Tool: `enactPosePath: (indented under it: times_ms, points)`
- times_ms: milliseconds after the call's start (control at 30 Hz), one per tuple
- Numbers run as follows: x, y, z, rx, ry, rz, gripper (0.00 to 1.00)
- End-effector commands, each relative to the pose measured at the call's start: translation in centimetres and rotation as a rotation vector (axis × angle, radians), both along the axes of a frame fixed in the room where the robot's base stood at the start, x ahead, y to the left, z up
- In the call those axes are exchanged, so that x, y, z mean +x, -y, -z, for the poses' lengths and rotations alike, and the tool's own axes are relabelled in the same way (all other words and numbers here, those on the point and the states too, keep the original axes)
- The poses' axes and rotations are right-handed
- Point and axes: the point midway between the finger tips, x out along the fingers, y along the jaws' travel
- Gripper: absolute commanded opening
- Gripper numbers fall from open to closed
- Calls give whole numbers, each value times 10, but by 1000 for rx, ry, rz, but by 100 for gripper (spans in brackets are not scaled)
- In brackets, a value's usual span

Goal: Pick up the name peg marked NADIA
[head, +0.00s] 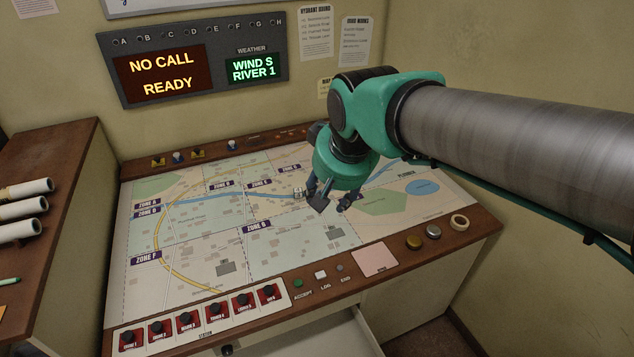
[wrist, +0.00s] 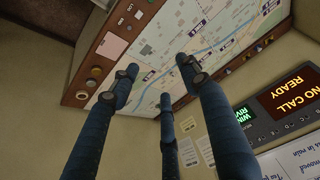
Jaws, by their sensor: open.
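I cannot make out a peg marked NADIA in either view; no such lettering is readable. Small pegs or knobs (head: 178,158) stand along the far wooden edge of the console, too small to read. A row of red blocks with dark knobs (head: 185,321) sits in a white strip at the front left; their labels look like unit names. My gripper (head: 322,200) hangs over the middle of the map, open and empty. In the wrist view its three blue fingers (wrist: 160,80) are spread apart, with the map behind them.
The console's map (head: 205,240) is mostly flat and clear. A tape roll (head: 459,222) and round buttons (head: 414,243) lie on the right wooden edge. A drawer (head: 325,335) stands open below the front. Rolled papers (head: 25,207) lie on the left cabinet. A display board (head: 200,62) hangs behind.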

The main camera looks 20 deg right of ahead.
Motion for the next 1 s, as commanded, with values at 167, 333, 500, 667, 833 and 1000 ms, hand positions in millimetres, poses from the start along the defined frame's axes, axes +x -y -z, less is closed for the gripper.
enactPosePath:
  times_ms: [167,333,500,667,833,1000]
  points:
    - [48,10,-9,0,-10,29,46]
    - [93,19,-11,-1,-16,54,46]
    - [138,30,-9,-1,-23,80,46]
    - [180,41,-2,-2,-28,103,46]
    - [223,53,9,0,-33,129,46]
    - [266,66,26,1,-38,153,46]
